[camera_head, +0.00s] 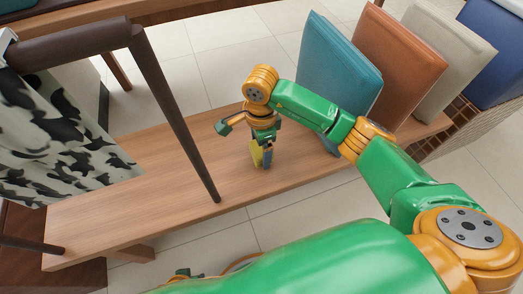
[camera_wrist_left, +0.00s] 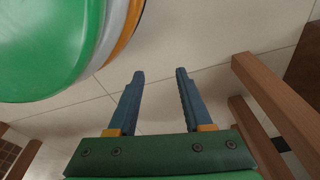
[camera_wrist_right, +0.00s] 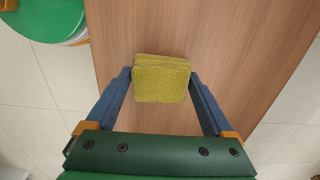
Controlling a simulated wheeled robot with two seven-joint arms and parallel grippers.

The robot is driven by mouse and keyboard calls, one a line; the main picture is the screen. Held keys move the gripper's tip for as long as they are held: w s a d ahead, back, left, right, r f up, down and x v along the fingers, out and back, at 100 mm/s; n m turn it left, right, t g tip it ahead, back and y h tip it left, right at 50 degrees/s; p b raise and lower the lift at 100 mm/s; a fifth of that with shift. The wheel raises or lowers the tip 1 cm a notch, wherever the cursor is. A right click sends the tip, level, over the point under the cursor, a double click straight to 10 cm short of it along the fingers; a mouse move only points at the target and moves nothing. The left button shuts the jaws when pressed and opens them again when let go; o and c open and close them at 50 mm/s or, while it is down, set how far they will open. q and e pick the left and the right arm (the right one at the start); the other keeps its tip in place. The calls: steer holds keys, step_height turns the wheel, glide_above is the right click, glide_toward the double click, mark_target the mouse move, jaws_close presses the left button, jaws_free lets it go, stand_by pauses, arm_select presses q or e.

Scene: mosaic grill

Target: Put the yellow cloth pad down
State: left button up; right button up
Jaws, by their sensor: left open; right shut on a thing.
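The yellow cloth pad (camera_wrist_right: 161,80) is a small ribbed, folded block. My right gripper (camera_wrist_right: 161,84) is shut on it, one blue finger on each side. In the head view the pad (camera_head: 256,153) shows beneath the right gripper (camera_head: 263,162), over the middle of the wooden bench (camera_head: 110,210). I cannot tell whether the pad touches the bench top. My left gripper (camera_wrist_left: 158,85) is open and empty, with tiled floor and wooden legs behind it in its wrist view.
Teal (camera_head: 335,75), brown (camera_head: 396,62), cream (camera_head: 447,65) and blue (camera_head: 495,50) cushions stand at the back right. A dark post (camera_head: 175,115) and a black-and-white patterned cloth (camera_head: 50,140) are on the left. The bench around the gripper is clear.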

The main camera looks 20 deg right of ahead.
mark_target(261, 148)
steer(key=shift+f, duration=0.75)
arm_select(q)
steer(key=shift+w+d+r, duration=0.1)
steer(key=shift+w+d, duration=0.05)
steer(key=shift+w, duration=0.05)
arm_select(e)
steer(key=shift+f, duration=0.15)
arm_select(q)
steer(key=shift+w+r, duration=0.2)
steer(key=shift+w, duration=0.15)
arm_select(e)
steer(key=o, duration=0.9)
arm_select(q)
steer(key=s+p, duration=0.1)
steer(key=s+a+p, duration=0.2)
steer(key=shift+s+f, duration=0.1)
steer(key=shift+f, duration=0.2)
arm_select(e)
step_height(261, 148, up, 12)
steer(key=shift+r, duration=0.2)
